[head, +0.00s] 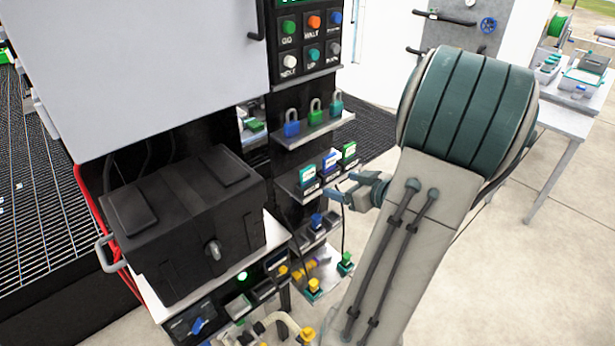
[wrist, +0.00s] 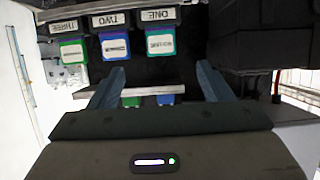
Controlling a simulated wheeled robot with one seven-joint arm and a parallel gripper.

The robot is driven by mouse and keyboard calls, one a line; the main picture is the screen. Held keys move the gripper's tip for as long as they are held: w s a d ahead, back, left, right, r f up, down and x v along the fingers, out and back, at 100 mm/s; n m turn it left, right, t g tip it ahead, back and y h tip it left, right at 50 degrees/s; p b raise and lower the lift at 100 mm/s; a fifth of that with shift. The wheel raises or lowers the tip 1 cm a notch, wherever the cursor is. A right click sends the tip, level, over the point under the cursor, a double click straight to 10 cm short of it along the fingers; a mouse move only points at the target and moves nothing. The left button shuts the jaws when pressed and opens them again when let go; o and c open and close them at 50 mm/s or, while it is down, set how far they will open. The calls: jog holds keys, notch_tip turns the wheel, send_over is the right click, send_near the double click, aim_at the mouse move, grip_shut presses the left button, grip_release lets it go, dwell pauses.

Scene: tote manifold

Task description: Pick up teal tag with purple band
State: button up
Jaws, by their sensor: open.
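A teal tag (head: 307,174) with a pale label stands at the left end of a row of tags on the middle shelf. In the wrist view the teal tag (wrist: 160,46) hangs at the slot marked ONE, upside down in the picture. My gripper (head: 341,190) is in front of that shelf, just right of the tag, pointing left. In the wrist view my gripper (wrist: 160,84) is open and empty, with the teal tag ahead, between the lines of its two fingers and apart from them.
A blue-purple tag (wrist: 115,47) at TWO and a green tag (wrist: 73,52) at THREE stand close beside it. Padlocks (head: 315,112) sit on the shelf above. A black case (head: 185,220) stands to the left. A shelf edge (wrist: 135,91) crosses between my fingers in the wrist view.

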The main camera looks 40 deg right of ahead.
aim_at(309, 177)
jog(key=x, duration=1.3)
jog(key=shift+w+f, duration=0.1)
jog(key=shift+f, duration=0.05)
jog(key=c, duration=1.1)
